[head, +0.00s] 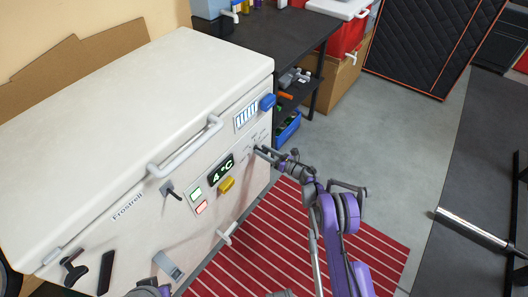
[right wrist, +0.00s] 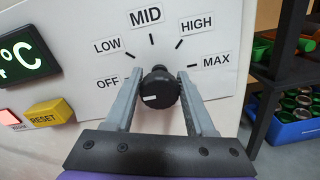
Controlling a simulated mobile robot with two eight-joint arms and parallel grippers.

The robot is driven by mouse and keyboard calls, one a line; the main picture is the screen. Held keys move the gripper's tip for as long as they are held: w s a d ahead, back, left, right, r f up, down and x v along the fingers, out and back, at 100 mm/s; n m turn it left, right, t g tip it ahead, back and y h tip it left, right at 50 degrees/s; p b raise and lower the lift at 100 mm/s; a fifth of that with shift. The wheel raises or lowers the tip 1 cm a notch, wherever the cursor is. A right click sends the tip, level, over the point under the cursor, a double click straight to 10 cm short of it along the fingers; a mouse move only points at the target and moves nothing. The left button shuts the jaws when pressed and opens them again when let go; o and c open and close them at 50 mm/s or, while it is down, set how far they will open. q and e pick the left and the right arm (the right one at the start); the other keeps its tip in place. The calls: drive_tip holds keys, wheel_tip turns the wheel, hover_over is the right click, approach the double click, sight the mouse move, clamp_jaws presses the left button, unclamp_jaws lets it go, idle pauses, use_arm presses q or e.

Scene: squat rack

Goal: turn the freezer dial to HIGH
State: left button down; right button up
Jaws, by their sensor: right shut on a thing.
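The freezer dial (right wrist: 160,88) is a black round knob with a white mark on its face. In the right wrist view the mark points left, nearest the OFF label (right wrist: 107,82). LOW, MID, HIGH (right wrist: 196,23) and MAX labels fan around it. My right gripper (right wrist: 160,90) is shut on the dial, one finger on each side. In the head view the right gripper (head: 262,151) reaches the front of the white freezer (head: 150,85) near its right end, and the dial is hard to make out. My left gripper does not clearly show.
Left of the dial are a yellow RESET button (right wrist: 50,113) and a 4 °C display (head: 221,168). A white lid handle (head: 185,150) and a blue knob (head: 267,102) stick out. A dark bench (head: 275,35) stands behind. A red striped mat (head: 375,240) covers the floor in front.

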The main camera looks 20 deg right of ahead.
clamp_jaws()
drive_tip(key=shift+f, duration=0.1)
